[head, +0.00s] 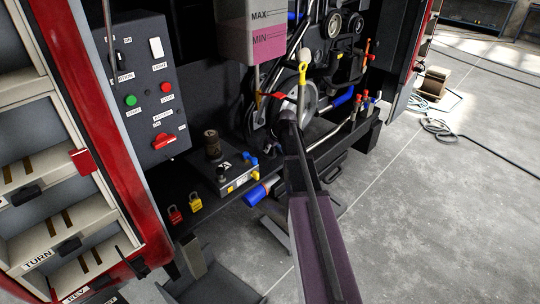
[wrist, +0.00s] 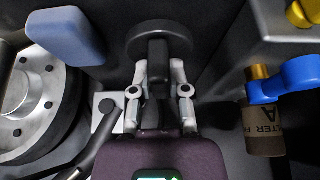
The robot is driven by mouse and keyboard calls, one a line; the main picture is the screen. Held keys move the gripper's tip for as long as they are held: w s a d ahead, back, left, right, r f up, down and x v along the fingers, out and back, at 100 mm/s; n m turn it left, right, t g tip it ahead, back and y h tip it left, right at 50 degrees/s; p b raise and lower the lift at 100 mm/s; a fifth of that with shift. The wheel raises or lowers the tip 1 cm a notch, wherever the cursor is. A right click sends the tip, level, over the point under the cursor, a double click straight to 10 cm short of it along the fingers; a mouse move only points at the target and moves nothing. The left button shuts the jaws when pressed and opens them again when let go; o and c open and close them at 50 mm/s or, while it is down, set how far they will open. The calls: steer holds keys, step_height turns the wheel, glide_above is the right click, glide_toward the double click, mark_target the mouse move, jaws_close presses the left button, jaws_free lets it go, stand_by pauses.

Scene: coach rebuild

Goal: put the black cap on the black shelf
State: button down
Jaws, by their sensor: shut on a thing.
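The black cap (wrist: 150,32) is a round dark disc with a raised grip bar, at the top middle of the wrist view. My gripper (wrist: 158,75) is shut on the grip bar, with one grey finger on each side. In the head view my gripper (head: 287,115) is at the far end of my arm, in front of a grey wheel; the cap cannot be made out there. The black shelf (head: 186,184) is the dark ledge running along the front of the engine bay, left of and below my gripper.
On the shelf are a dark box (head: 225,174) with a brown cylinder, a red padlock (head: 175,215) and a yellow padlock (head: 195,202). A pink reservoir (head: 252,40) hangs above. A bolted wheel (wrist: 30,105) is left in the wrist view; a blue valve (wrist: 285,80) is right.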

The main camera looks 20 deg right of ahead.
steer(key=shift+f+b, duration=0.55)
steer(key=shift+f, duration=0.35)
steer(key=shift+f, duration=0.15)
steer(key=c, duration=0.6)
jaws_free()
steer(key=shift+r, duration=0.2)
steer(key=p+v, duration=0.3)
steer(key=shift+s+r, duration=0.1)
steer(key=shift+r, duration=0.2)
steer(key=p+v, duration=0.8)
steer(key=shift+s+d+r, duration=0.1)
steer(key=shift+s+r, duration=0.05)
